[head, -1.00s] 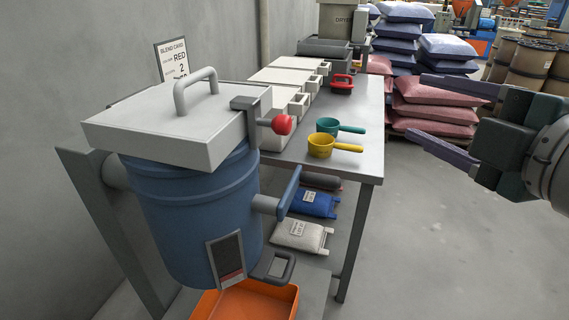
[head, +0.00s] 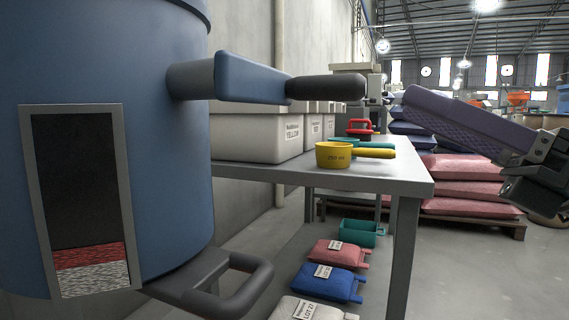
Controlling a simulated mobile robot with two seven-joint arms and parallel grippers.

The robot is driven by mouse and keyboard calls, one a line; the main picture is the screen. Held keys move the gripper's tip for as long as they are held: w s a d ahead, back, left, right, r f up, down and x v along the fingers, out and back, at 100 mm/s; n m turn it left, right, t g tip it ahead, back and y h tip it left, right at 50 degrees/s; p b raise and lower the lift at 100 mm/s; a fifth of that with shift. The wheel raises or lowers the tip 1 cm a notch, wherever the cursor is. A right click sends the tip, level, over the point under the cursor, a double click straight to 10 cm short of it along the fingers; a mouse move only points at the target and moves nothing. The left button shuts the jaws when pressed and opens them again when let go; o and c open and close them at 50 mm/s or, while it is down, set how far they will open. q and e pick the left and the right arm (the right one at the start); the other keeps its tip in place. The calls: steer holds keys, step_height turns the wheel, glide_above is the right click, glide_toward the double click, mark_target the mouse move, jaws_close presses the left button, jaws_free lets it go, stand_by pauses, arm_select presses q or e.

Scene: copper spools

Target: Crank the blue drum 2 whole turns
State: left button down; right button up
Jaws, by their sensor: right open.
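The blue drum (head: 160,160) fills the left of the head view, its top cut off. Its upright window (head: 80,180) shows red and whitish granules at the bottom, dark above. The crank's blue arm (head: 250,78) juts from the drum's side and ends in a dark grip (head: 325,88) pointing right. My right gripper (head: 440,115) is open and empty. One purple finger shows clearly, its tip a little right of the dark grip and apart from it. The other finger is hard to make out. My left gripper is not in view.
A dark loop handle (head: 225,285) sticks out below the drum. Beyond stands a grey table (head: 400,182) with white bins (head: 262,135), a yellow scoop (head: 335,154) and a red-handled item (head: 359,128). Small bags (head: 328,283) lie beneath. Stacked sacks (head: 460,190) stand behind.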

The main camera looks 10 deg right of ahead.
mark_target(339, 87)
steer(key=shift+n+g, duration=0.3)
steer(key=shift+n, duration=0.2)
steer(key=x, duration=0.9)
steer(key=shift+w+a+f, duration=0.1)
steer(key=shift+a+f, duration=0.1)
steer(key=shift+a, duration=0.15)
jaws_close()
stand_by(0.7)
